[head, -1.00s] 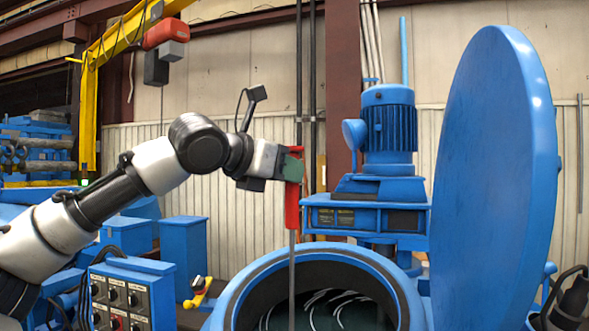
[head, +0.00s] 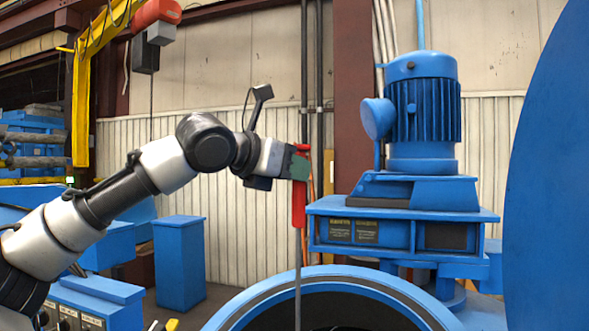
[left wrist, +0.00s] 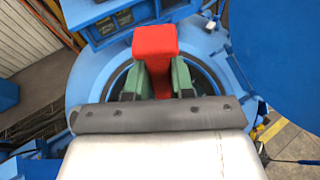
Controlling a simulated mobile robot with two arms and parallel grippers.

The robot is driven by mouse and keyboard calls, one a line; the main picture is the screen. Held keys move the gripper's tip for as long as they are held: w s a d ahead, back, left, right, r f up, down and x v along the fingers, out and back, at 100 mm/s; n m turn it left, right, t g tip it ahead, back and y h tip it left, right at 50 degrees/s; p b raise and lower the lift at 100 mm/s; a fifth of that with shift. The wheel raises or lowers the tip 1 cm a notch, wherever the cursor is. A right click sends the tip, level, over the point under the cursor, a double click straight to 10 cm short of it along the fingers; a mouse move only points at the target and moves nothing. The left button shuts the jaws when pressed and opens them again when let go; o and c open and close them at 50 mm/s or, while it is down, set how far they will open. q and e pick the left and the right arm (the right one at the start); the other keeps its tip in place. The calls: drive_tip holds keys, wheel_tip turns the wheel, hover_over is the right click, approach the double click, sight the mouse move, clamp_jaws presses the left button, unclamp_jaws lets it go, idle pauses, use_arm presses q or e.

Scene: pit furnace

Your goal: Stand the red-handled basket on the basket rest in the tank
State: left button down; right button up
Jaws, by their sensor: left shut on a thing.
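My left gripper (head: 299,167) is shut on the red handle (head: 299,204) of the basket. A thin grey rod (head: 298,270) hangs straight down from the handle, in front of the tank opening. The basket's lower part is out of view. In the left wrist view the red handle (left wrist: 155,45) sits between the green fingers (left wrist: 158,82), above the round tank. The blue tank (head: 262,299) stands at the bottom of the head view with its mouth open and dark inside. The basket rest cannot be seen. My right gripper is not in view.
A large blue round lid (head: 555,190) stands upright at the right of the tank. A blue motor (head: 424,115) on its blue mount stands behind the tank. A blue box (head: 179,262) and a control panel (head: 92,300) are at the left.

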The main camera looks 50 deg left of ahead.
sight(293, 213)
use_arm(q)
wheel_tip(293, 213, down, 8)
drive_tip(key=shift+a+r, duration=0.1)
drive_tip(key=shift+r, duration=0.15)
wheel_tip(293, 213, down, 36)
drive_tip(key=b, duration=3.2)
drive_tip(key=shift+f+b, duration=0.3)
